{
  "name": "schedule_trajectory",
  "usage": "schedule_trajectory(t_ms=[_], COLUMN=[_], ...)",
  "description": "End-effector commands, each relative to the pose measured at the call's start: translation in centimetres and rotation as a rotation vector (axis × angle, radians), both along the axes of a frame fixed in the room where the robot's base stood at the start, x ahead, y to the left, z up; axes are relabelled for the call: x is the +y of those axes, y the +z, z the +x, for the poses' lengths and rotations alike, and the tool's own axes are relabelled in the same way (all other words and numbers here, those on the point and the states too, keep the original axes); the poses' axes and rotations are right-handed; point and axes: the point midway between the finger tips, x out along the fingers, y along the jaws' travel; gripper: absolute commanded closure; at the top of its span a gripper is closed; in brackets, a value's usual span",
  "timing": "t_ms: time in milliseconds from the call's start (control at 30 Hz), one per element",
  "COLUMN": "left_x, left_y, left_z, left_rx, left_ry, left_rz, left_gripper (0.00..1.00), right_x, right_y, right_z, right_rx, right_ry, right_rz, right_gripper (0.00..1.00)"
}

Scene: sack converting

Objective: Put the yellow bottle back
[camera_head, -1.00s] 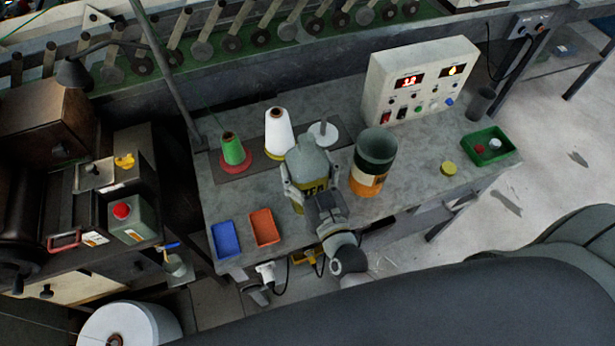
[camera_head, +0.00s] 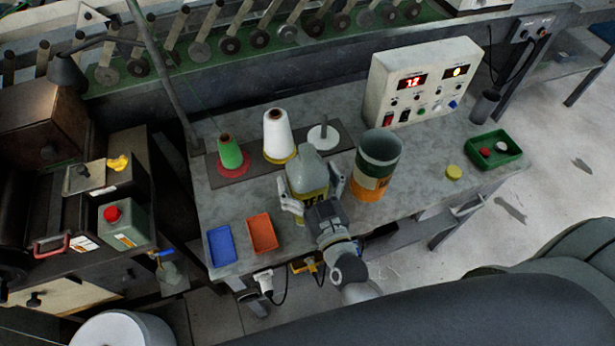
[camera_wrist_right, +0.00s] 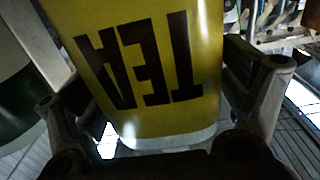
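The yellow bottle (camera_head: 309,172) has a grey, translucent-looking top and a yellow band lettered "TEA". It stands upright at the table, between the white cone and the green-and-orange canister. In the right wrist view the yellow label (camera_wrist_right: 150,60) fills the middle, lettering upside down. My right gripper (camera_head: 316,188) reaches in from the front with its fingers on either side of the bottle. The fingers look spread, with narrow gaps beside the bottle in the wrist view. The bottle's base is partly hidden behind the gripper. My left gripper is not in view.
The canister (camera_head: 376,165) stands close right of the bottle. A white cone (camera_head: 277,133) and a green cone (camera_head: 230,152) stand behind left. Blue (camera_head: 221,246) and orange (camera_head: 262,233) trays lie front left. A control box (camera_head: 423,82) stands behind.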

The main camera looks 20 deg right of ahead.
Motion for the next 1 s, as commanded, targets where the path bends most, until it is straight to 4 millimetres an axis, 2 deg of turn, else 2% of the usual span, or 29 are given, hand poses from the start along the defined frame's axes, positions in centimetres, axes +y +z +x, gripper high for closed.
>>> schedule_trajectory(t_ms=[367, 467, 1000], left_x=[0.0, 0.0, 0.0], left_y=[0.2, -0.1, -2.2], left_z=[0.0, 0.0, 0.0], left_rx=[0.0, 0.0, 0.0], left_ry=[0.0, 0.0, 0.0], left_rz=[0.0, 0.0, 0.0], left_gripper=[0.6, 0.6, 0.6], right_x=[0.0, 0.0, -0.3], right_y=[0.3, 0.1, 0.0], right_z=[0.0, -0.7, -9.5], right_rx=[-0.001, 0.003, 0.003], right_ry=[0.0, 0.0, 0.001], right_rz=[0.0, -0.001, 0.0], right_gripper=[0.03, 0.03, 0.03])
